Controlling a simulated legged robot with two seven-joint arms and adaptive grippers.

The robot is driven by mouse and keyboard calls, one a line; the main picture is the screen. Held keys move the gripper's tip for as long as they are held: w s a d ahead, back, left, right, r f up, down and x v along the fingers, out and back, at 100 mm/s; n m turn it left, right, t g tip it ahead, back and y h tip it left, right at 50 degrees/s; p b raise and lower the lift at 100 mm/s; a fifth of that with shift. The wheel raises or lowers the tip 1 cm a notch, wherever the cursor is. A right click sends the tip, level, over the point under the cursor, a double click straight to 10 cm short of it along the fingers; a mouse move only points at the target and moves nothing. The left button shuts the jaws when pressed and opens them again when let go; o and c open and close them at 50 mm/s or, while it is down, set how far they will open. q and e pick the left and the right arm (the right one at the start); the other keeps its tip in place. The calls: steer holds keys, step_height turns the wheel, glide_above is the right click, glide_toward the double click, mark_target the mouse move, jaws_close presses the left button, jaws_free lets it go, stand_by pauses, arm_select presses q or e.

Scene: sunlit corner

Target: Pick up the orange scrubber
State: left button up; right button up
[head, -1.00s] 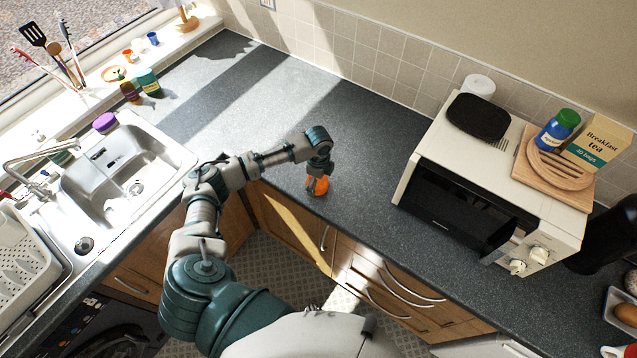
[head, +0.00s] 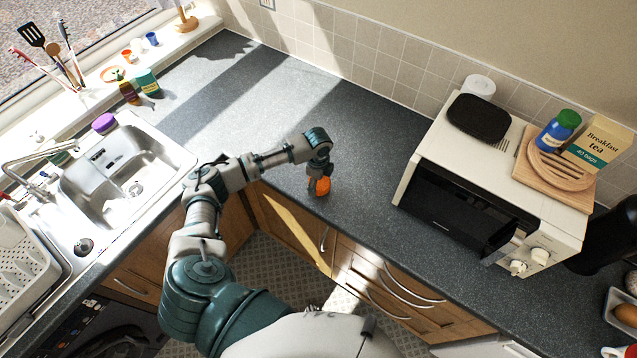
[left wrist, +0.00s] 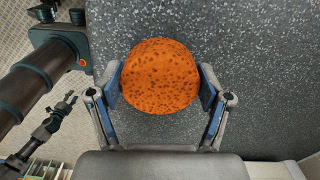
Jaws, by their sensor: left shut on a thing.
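The orange scrubber (head: 321,187) is round with dark speckles. In the head view it is at the front edge of the dark worktop, just under my left gripper (head: 318,176). In the left wrist view the scrubber (left wrist: 160,76) sits between the two blue-padded fingers of my left gripper (left wrist: 160,88), which touch it on both sides. The gripper is shut on it. I cannot tell whether the scrubber is clear of the worktop. My right gripper is not in view.
The worktop (head: 345,140) is bare around the scrubber. The sink (head: 115,180) is at the left.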

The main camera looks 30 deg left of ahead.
arm_select(q)
steer(key=r, duration=0.3)
steer(key=shift+s, duration=0.2)
steer(key=s+d, duration=0.4)
steer(key=s, duration=0.2)
steer(key=s+d+r+b, duration=0.1)
steer(key=s+d, duration=0.2)
steer(key=s, duration=0.4)
steer(key=shift+s+d+r+b, duration=0.2)
steer(key=shift+s+d+b, duration=0.1)
steer(key=shift+d, duration=0.1)
